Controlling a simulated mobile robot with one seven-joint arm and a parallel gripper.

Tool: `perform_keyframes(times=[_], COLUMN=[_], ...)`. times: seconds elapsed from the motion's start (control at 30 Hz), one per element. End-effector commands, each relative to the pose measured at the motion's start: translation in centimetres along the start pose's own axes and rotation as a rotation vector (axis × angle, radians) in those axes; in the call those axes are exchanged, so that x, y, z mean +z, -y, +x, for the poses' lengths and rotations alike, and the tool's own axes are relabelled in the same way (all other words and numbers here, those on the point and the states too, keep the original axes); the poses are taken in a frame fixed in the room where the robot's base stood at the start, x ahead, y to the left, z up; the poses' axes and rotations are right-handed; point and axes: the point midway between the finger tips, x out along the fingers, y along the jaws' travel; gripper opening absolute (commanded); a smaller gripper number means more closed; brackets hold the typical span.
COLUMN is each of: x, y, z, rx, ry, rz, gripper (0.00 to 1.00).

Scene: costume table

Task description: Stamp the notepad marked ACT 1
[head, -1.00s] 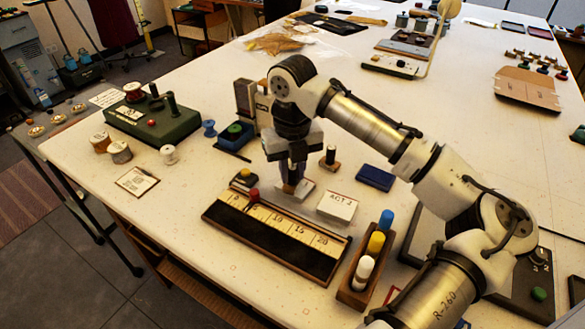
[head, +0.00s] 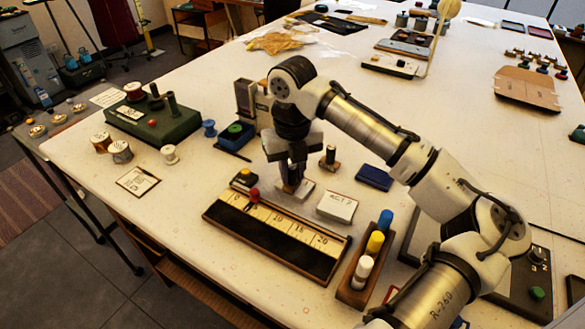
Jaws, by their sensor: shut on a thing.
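My gripper (head: 291,186) points down at the middle of the table, shut on a small stamp (head: 289,187) that its fingers mostly hide. The stamp is at or just above a white notepad (head: 305,190); I cannot tell whether they touch. The fingers cover part of this pad, and I cannot read its label. A second white notepad (head: 338,207), just to the right, carries ACT lettering with an unclear last character, perhaps a 2. Another dark-handled stamp (head: 329,158) stands behind. A blue ink pad (head: 374,178) lies to the right.
A long numbered tray (head: 275,242) lies in front of the pads, with a red-topped piece (head: 254,195) at its left. A wooden holder (head: 350,292) with coloured bottles stands front right. A green machine (head: 153,121) and thread spools (head: 120,151) are at left.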

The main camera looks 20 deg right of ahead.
Motion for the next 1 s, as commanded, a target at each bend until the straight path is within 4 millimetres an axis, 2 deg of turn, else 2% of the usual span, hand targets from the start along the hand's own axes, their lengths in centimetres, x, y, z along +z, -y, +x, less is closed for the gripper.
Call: perform_keyframes(times=[0.27, 1.0], x=[-0.1, 0.0], y=[-0.1, 0.0], z=[-0.1, -6.1], rx=[0.002, 0.001], ry=[-0.007, -0.001], rz=[-0.002, 0.0], gripper=[0.07, 0.07])
